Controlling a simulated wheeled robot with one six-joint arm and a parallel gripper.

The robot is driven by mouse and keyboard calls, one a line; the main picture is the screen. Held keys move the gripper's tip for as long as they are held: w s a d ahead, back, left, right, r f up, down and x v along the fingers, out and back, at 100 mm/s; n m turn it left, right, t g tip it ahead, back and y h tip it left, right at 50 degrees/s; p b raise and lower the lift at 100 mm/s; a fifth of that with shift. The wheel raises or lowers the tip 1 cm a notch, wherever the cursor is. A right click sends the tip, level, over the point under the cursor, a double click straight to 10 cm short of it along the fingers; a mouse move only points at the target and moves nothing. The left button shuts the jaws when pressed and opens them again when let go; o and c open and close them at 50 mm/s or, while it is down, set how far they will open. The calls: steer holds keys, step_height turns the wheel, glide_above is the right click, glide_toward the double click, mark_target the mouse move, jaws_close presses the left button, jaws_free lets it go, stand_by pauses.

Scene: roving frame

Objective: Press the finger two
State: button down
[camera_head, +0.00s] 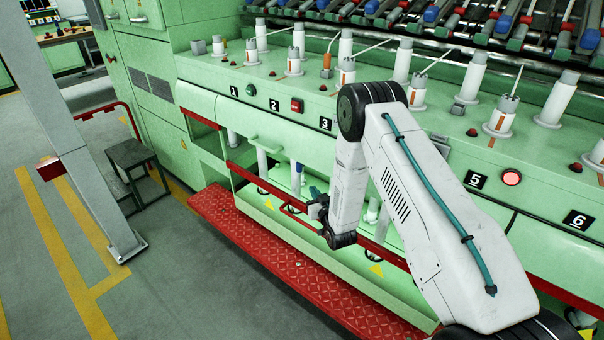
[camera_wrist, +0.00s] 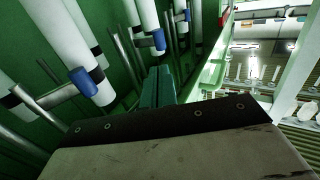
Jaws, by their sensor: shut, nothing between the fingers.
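The green machine front (camera_head: 290,140) carries black number plates. The plate marked 2 (camera_head: 273,104) sits between a small green button (camera_head: 251,90) and a red button (camera_head: 297,105). Which part is finger two, I cannot tell. My gripper (camera_head: 316,196) is low in front of the machine, below the numbered panel and near the red rail. In the wrist view its teal fingers (camera_wrist: 157,86) are together and empty, beside white cylinders with blue parts (camera_wrist: 84,81). My forearm hides part of the panel around plate 4.
A red tread-plate step (camera_head: 290,262) runs along the machine base. A grey post (camera_head: 75,140) and a dark stool (camera_head: 135,170) stand at left. The lit red button (camera_head: 511,177) is by plate 5 (camera_head: 475,179). The floor at lower left is clear.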

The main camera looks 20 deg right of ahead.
mark_target(300, 168)
steer(key=w, duration=0.8)
steer(key=w+a, duration=0.1)
steer(key=w, duration=0.3)
steer(key=shift+w+a, duration=0.1)
steer(key=shift+w+h, duration=0.1)
steer(key=shift+h, duration=0.2)
